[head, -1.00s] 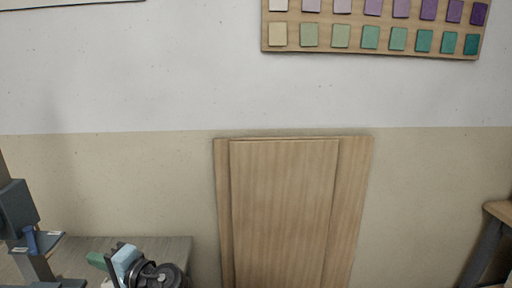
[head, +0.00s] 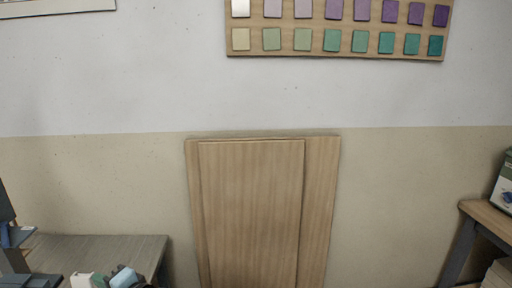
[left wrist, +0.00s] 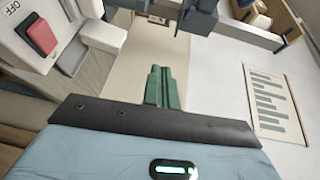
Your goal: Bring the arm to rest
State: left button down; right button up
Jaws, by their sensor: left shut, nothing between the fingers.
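My left gripper (head: 99,280) is at the bottom edge of the head view, low by the grey table at the left and mostly cut off. In the left wrist view its two green fingers (left wrist: 165,88) are together with nothing between them. The light blue wrist body fills the bottom of that view. My right gripper is in neither view.
A grey table (head: 105,250) is at lower left. Wooden panels (head: 255,210) lean on the wall under a board of colour tiles (head: 335,52). A wooden table (head: 485,213) bears a box (head: 507,185) at right. A machine with a red switch (left wrist: 40,36) shows in the wrist view.

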pick_arm(q)
jog(key=s+d+f+m+t+h+p, duration=0.1)
jog(key=s+d+f+h, duration=0.2)
jog(key=f, duration=0.4)
jog(key=s+d+f+m+t+h, duration=0.1)
jog(key=s+d+f+h, duration=0.1)
jog(key=s+f+h, duration=0.35)
jog(key=s+d+f+m+t+h+p, duration=0.1)
jog(key=s+d+f+h, duration=0.1)
jog(key=s+f, duration=0.5)
jog(key=s+d+f+n+h, duration=0.2)
jog(key=s+d+h, duration=0.1)
jog(key=s, duration=0.6)
jog(key=s+d+f+n+h+p, duration=0.1)
jog(key=s+d+f+n+h, duration=0.1)
jog(key=s+d, duration=0.4)
jog(key=s+n+h, duration=0.1)
jog(key=s+h, duration=0.1)
jog(key=s, duration=0.1)
jog(key=shift+s+d+f, duration=0.3)
jog(key=shift+s+f, duration=0.1)
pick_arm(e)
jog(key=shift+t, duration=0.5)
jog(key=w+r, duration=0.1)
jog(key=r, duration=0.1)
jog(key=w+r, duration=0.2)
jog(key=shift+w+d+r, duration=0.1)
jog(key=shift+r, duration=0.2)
pick_arm(q)
jog(key=shift+h, duration=0.25)
